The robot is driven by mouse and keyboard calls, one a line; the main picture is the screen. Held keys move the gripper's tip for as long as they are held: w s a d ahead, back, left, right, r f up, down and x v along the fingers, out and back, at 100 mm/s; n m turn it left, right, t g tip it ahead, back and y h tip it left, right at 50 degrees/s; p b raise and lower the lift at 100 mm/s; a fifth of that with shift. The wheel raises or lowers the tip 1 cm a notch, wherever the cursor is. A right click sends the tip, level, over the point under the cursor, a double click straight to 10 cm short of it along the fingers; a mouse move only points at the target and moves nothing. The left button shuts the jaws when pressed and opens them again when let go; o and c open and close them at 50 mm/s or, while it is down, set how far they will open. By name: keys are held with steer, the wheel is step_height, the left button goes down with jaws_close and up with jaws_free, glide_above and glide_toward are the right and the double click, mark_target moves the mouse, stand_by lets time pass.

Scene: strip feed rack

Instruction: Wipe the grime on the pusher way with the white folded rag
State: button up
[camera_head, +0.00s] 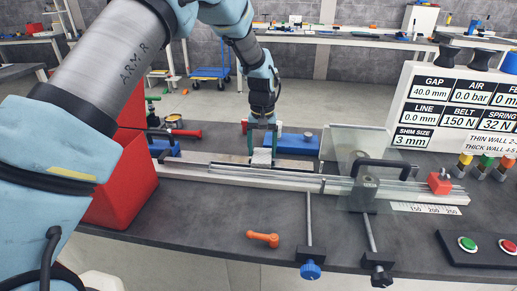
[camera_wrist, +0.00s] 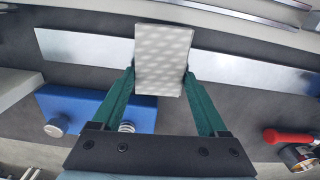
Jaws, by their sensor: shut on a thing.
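My gripper (camera_head: 262,147) is shut on the white folded rag (camera_head: 261,157), above the back side of the long rail assembly. In the wrist view the rag (camera_wrist: 163,58) is pale with a grey dotted pattern, held between the green fingers of my gripper (camera_wrist: 162,75). A flat shiny metal strip (camera_wrist: 85,48) runs behind the rag on both sides, probably the pusher way. The rag covers part of it; I cannot tell whether they touch. No grime is clearly visible on the bare parts.
A blue block (camera_head: 290,145) with a knob stands behind the rail. A clear panel (camera_head: 357,145) and black handle (camera_head: 395,164) rise at right. A red bin (camera_head: 125,175) stands at left.

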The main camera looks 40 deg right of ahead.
steer(key=shift+a, duration=0.1)
steer(key=shift+w+a, duration=0.65)
steer(key=shift+a, duration=0.05)
steer(key=shift+s+d+f, duration=0.15)
steer(key=shift+s+d, duration=0.6)
steer(key=shift+r+p, duration=1.6)
steer(key=shift+r, duration=1)
